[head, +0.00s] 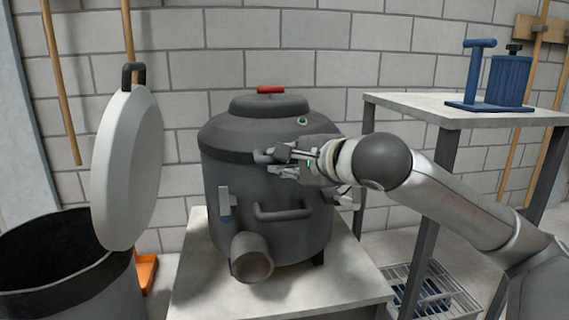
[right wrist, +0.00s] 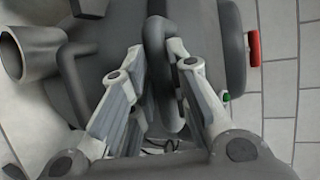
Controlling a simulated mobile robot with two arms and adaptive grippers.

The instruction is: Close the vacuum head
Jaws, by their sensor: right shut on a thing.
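The vacuum head (head: 235,128) is the dark grey domed top with a red handle (head: 270,90) and a small green light. It sits on the grey drum (head: 235,185), and I see no clear gap along the front. My right gripper (head: 278,160) is shut on the dark bar handle (head: 262,157) at the head's front rim. In the right wrist view the handle (right wrist: 157,40) lies between the two fingers (right wrist: 155,85). A light grey latch (head: 228,200) shows on the drum's front. My left gripper is not in view.
The drum stands on a pale low table (head: 190,285), with an open hose port (head: 252,262) facing front. A shelf (head: 450,110) with a blue container (head: 507,78) is at right.

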